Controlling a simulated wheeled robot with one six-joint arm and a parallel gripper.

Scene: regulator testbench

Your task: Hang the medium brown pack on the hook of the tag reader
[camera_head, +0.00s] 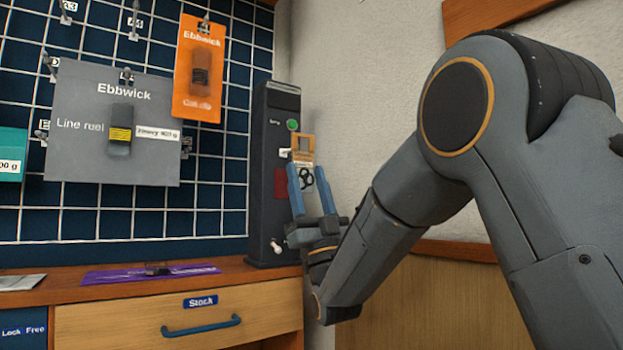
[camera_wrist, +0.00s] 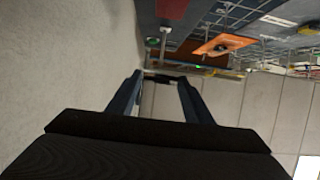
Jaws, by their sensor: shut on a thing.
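The brown pack (camera_head: 303,144) is small, with a tan top that has an opening and a dark item on its lower part. My gripper (camera_head: 306,167) is shut on it, with the blue fingers on either side. The tag reader (camera_head: 262,200) is a tall dark column on the counter's right end, with a green button and a red patch. The pack overlaps the reader's right part in the head view; I cannot tell the gap in depth. A pale peg with a knob, apparently the hook, shows in the wrist view (camera_wrist: 163,42). There the pack is only a thin dark edge (camera_wrist: 160,77).
A wire grid board (camera_head: 215,205) carries a grey Line reel pack (camera_head: 80,155) and an orange pack (camera_head: 183,80). A purple pack (camera_head: 120,274) lies on the counter (camera_head: 50,297). The Stock drawer (camera_head: 255,311) is below. A bare wall (camera_head: 360,90) stands right of the reader.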

